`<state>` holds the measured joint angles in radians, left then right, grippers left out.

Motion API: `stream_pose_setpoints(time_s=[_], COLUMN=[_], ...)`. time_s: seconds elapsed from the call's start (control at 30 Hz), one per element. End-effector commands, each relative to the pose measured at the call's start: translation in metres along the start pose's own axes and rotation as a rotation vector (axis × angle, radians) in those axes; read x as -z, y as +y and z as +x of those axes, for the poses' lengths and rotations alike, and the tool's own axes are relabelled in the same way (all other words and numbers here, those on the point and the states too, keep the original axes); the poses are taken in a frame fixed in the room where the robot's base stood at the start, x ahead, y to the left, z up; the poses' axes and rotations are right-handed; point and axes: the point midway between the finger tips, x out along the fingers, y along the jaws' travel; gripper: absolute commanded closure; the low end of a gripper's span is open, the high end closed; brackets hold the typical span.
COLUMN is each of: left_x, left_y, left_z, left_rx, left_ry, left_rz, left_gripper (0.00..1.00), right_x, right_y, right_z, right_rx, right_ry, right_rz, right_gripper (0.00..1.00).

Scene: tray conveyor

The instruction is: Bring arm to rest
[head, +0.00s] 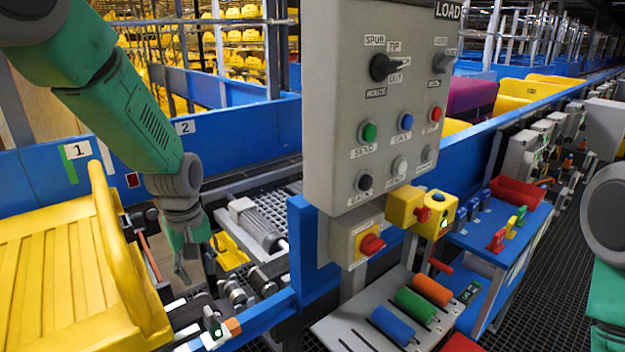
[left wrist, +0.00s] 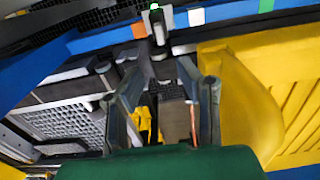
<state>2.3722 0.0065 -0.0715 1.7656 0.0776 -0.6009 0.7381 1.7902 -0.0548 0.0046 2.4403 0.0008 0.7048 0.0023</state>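My left arm (head: 135,110), green with grey joints, reaches down from the upper left in the head view. Its gripper (head: 194,268) hangs with the fingers downward between the yellow tray and the grey control panel, over the conveyor's rollers and rods. The left wrist view shows the two fingers (left wrist: 162,85) spread apart with nothing held between them. Part of my right arm (head: 606,300) shows at the right edge in the head view; its gripper is out of the picture.
A yellow tray (head: 45,235) stands close left of the left gripper. The grey control panel (head: 330,150) with knobs and buttons rises to its right. A blue conveyor rail (head: 250,318) runs below. A lever board (head: 335,325) with coloured handles and a blue side table (head: 485,240) lie farther right.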

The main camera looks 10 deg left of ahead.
Motion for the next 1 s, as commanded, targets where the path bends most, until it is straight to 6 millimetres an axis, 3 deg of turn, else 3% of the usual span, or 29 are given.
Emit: stream_pose_setpoints(time_s=[0.13, 0.27, 0.4, 0.5, 0.6, 0.7, 0.83, 1.0], left_x=[-0.017, -0.047, -0.098, -0.142, -0.181, -0.208, -0.224, -0.227], left_y=[-0.015, -0.044, -0.092, -0.133, -0.168, -0.191, -0.205, -0.207], left_z=[0.048, 0.117, 0.192, 0.234, 0.256, 0.265, 0.267, 0.266], left_rx=[0.016, 0.028, 0.035, 0.03, 0.018, 0.002, -0.012, -0.017], left_ry=[0.001, 0.013, 0.021, 0.024, 0.028, 0.032, 0.041, 0.046], left_rz=[0.077, 0.219, 0.422, 0.585, 0.727, 0.829, 0.897, 0.913], left_gripper=[0.69, 0.69, 0.69, 0.69, 0.69, 0.69, 0.69, 0.69], right_x=[-0.001, -0.002, -0.002, -0.003, -0.003, -0.003, -0.003, -0.003], right_y=[0.0, 0.0, 0.0, 0.0, 0.0, 0.0, 0.0, 0.0], right_z=[0.006, 0.016, 0.028, 0.037, 0.044, 0.048, 0.05, 0.05], right_rx=[0.0, 0.0, 0.0, 0.0, 0.0, 0.0, 0.0, 0.0], right_ry=[-0.001, -0.001, -0.001, -0.001, -0.001, -0.001, -0.001, -0.001], right_rz=[0.0, 0.0, 0.0, 0.0, 0.0, 0.0, 0.0, 0.0], right_gripper=[0.6, 0.6, 0.6, 0.6, 0.6, 0.6, 0.6, 0.6])
